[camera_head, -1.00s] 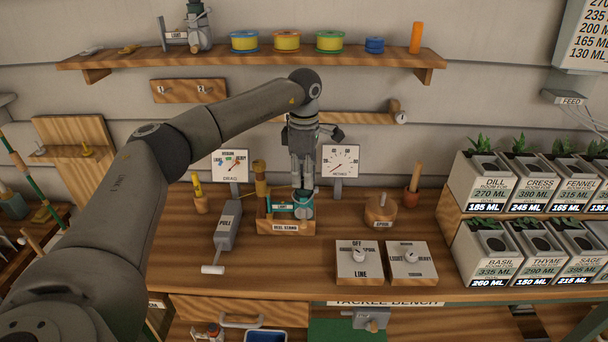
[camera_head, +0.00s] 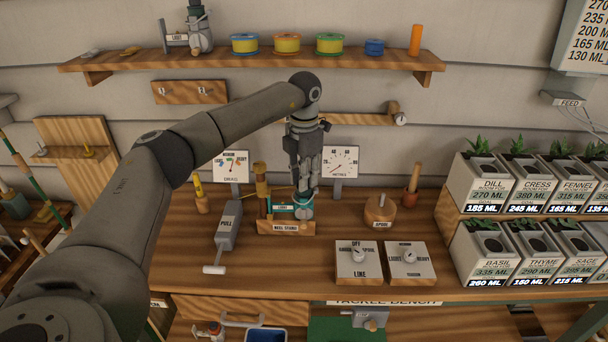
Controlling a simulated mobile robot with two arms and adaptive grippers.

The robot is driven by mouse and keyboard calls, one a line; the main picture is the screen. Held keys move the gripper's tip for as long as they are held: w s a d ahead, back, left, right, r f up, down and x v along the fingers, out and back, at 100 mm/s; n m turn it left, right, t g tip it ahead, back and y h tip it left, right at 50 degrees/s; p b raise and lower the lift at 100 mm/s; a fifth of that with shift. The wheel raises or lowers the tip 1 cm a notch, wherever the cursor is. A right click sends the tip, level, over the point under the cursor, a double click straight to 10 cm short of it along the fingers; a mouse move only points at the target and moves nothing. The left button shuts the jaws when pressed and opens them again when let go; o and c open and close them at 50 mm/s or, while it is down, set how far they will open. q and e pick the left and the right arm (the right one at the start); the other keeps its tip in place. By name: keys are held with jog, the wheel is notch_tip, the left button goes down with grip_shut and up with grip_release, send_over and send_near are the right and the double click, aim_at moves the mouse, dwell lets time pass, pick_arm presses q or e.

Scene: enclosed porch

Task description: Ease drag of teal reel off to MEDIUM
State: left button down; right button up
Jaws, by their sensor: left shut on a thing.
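The teal reel (camera_head: 282,208) sits on the wooden reel stand (camera_head: 286,228) at the middle of the bench. My left gripper (camera_head: 304,203) points down at the reel's right end and is shut on a part of it, with fingers covering most of that part. A small white label shows on the reel, too small to read surely. The drag gauge (camera_head: 231,167), marked light, medium and heavy, stands behind to the left; its exact needle reading is hard to make out. My right gripper is not in view.
A pull device (camera_head: 228,226) with a white handle stands left of the reel stand. A second dial (camera_head: 340,161) stands behind right. The line switch box (camera_head: 357,263) and a light-heavy knob box (camera_head: 409,261) are at front right. Planters (camera_head: 484,250) fill the right side.

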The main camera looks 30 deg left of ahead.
pick_arm(q)
jog(key=n, duration=0.5)
jog(key=shift+n+p, duration=0.3)
jog(key=shift+n, duration=0.1)
dwell(0.4)
jog(key=c, duration=1.3)
grip_release()
jog(key=shift+o, duration=0.2)
jog(key=shift+r, duration=3.8)
